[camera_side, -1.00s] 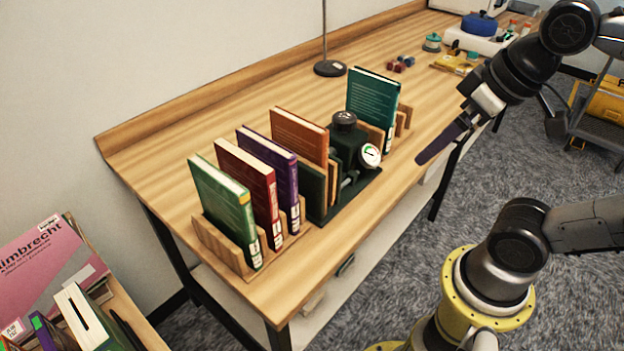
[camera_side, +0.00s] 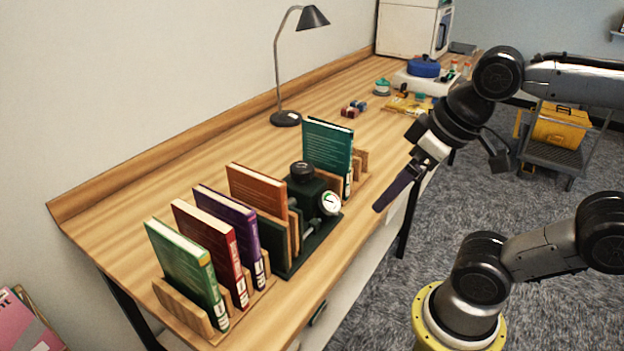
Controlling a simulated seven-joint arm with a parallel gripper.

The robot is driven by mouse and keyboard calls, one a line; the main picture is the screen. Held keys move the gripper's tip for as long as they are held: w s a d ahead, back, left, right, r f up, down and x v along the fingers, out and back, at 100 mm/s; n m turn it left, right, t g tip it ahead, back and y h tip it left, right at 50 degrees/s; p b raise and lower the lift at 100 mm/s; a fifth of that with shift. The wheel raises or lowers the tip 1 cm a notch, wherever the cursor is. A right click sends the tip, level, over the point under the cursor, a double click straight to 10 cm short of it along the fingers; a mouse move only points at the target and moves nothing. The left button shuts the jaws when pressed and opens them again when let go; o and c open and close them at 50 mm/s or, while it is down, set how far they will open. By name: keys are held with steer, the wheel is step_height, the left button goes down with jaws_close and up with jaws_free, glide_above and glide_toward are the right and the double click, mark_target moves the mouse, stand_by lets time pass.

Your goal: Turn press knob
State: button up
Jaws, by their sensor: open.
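The press is a dark green block on the bench with a round black knob (camera_side: 302,171) on top. A white-faced gauge (camera_side: 331,203) is on its front side. A brown book (camera_side: 257,197) stands upright in the press, at its left part. My gripper (camera_side: 396,190) is to the right of the press, apart from it, over the bench's front edge. Its dark purple fingers point down and left. They overlap in this view, so the gap between them does not show. Nothing shows between them.
Green, red and purple books stand in a wooden rack (camera_side: 165,299) left of the press. A teal book (camera_side: 328,147) stands just behind the press to the right. Bench surface behind the press is clear.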

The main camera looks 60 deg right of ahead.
steer(key=w+d+r+m+g, duration=0.1)
steer(key=w+r, duration=0.5)
steer(key=r, duration=0.1)
steer(key=m+g, duration=0.3)
steer(key=g, duration=0.1)
glide_above(302, 166)
step_height(302, 166, down, 5)
step_height(302, 166, down, 13)
steer(key=shift+r, duration=0.1)
steer(key=c, duration=1.4)
steer(key=shift+o, duration=0.2)
